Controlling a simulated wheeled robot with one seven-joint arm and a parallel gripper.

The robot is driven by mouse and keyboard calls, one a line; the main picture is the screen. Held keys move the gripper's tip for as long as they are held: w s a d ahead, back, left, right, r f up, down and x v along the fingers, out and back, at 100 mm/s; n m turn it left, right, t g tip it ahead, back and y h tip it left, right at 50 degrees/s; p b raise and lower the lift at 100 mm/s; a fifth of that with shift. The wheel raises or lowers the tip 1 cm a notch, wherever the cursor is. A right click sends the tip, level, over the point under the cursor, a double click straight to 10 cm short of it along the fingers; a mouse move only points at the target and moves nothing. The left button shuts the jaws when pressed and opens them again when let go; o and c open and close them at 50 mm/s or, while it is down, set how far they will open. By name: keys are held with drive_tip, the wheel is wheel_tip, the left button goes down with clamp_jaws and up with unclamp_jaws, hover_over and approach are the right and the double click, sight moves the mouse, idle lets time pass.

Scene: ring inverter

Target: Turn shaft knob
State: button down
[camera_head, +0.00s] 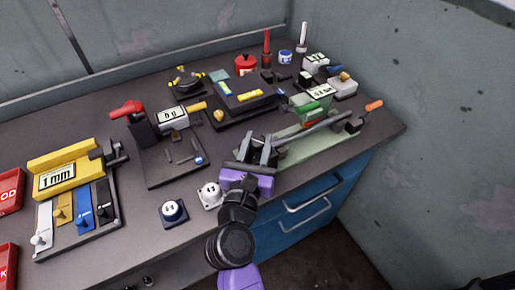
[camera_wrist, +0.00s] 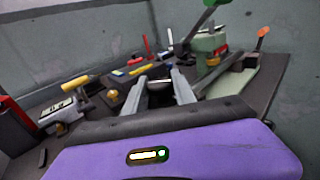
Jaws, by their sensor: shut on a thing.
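My gripper (camera_head: 261,150) is over the left end of a pale green fixture (camera_head: 312,143) that carries a long grey shaft (camera_head: 325,127). In the wrist view the two grey fingers (camera_wrist: 160,85) stand apart, with a small dark knob-like piece (camera_wrist: 160,88) between them. The gripper is shut on this piece, which I take to be the shaft knob. The fingers and purple wrist hide most of it. At the shaft's far right end is an orange-tipped lever (camera_head: 374,105), also seen in the wrist view (camera_wrist: 262,33).
A green block with a display (camera_head: 312,100) stands behind the shaft. A dark plate with a red-handled clamp (camera_head: 127,109) and a yellow 1 mm gauge holder (camera_head: 65,170) are to the left. Two small dial knobs (camera_head: 173,211) sit near the front edge. A wall closes the right side.

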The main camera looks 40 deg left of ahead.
drive_tip(key=m+h+b, duration=0.1)
drive_tip(key=h, duration=0.1)
drive_tip(key=m+t+h+b, duration=0.1)
drive_tip(key=shift+a+f+m+h+b, duration=0.2)
drive_tip(key=shift+m+h+b, duration=0.1)
drive_tip(key=shift+h+b, duration=0.1)
drive_tip(key=m+t+h+b, duration=0.1)
drive_tip(key=m+h+b, duration=0.1)
drive_tip(key=h+b, duration=0.1)
drive_tip(key=shift+d+m+h, duration=0.1)
drive_tip(key=shift+m+h, duration=0.3)
drive_tip(key=shift+h, duration=0.3)
drive_tip(key=shift+m+h+b, duration=0.7)
drive_tip(key=shift+h+b, duration=0.35)
drive_tip(key=shift+h, duration=0.05)
drive_tip(key=shift+d+r, duration=0.1)
drive_tip(key=shift+r, duration=0.05)
drive_tip(key=c, duration=1)
unclamp_jaws()
drive_tip(key=shift+c, duration=0.2)
drive_tip(key=shift+s+a+b, duration=0.1)
drive_tip(key=shift+s+a, duration=0.05)
drive_tip(key=shift+s, duration=1.15)
drive_tip(key=shift+s+a+b, duration=0.1)
drive_tip(key=shift+s+a, duration=0.1)
drive_tip(key=shift+s, duration=1.05)
drive_tip(key=shift+s+a+b, duration=0.1)
drive_tip(key=shift+s+a, duration=0.05)
drive_tip(key=shift+s, duration=1.15)
